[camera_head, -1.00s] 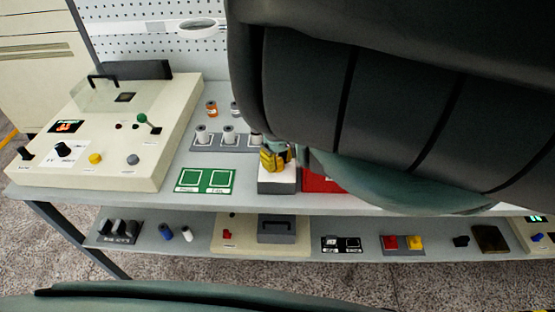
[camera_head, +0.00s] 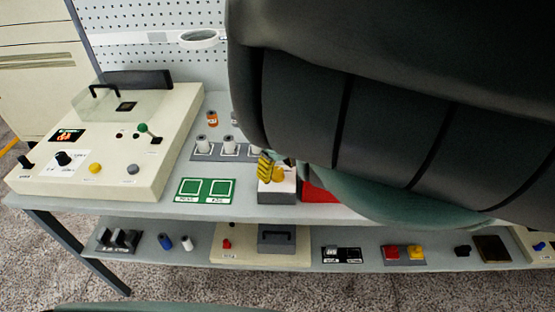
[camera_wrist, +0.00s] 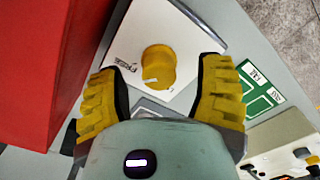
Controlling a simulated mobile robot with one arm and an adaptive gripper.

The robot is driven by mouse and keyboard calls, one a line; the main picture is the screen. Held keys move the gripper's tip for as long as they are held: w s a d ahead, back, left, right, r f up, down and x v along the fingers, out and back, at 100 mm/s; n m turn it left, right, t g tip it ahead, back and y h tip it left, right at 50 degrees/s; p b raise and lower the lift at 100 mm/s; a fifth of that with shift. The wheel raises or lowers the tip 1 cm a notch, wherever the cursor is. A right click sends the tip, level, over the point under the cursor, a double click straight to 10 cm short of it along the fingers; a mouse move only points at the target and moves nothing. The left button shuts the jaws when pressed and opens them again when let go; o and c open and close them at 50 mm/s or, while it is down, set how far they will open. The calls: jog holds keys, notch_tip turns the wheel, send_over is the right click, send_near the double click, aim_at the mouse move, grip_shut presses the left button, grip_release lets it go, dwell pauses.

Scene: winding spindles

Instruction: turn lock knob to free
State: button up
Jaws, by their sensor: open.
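The lock knob (camera_wrist: 158,66) is a round yellow knob with a white mark on its lower-left side. It stands on the white top of a small box (camera_wrist: 185,30), with a printed label reading like "FREE" (camera_wrist: 122,64) to its left. My gripper (camera_wrist: 161,72) is open, with one yellow ribbed finger on each side of the knob and a visible gap on both sides. In the head view, a finger of my gripper (camera_head: 265,167) is over the box (camera_head: 276,191), and my arm hides much of the surroundings.
A red box (camera_wrist: 50,65) stands close on the left in the wrist view. A green two-square panel (camera_head: 205,190) lies beside the knob box, and white spindles (camera_head: 230,146) stand behind. A cream console (camera_head: 110,135) is at the left. A lower shelf (camera_head: 205,250) holds several small items.

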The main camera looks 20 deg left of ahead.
aim_at(278, 169)
jog(key=r, duration=0.6)
jog(key=shift+w, duration=0.2)
jog(key=shift+s+r, duration=0.15)
jog(key=shift+r, duration=0.35)
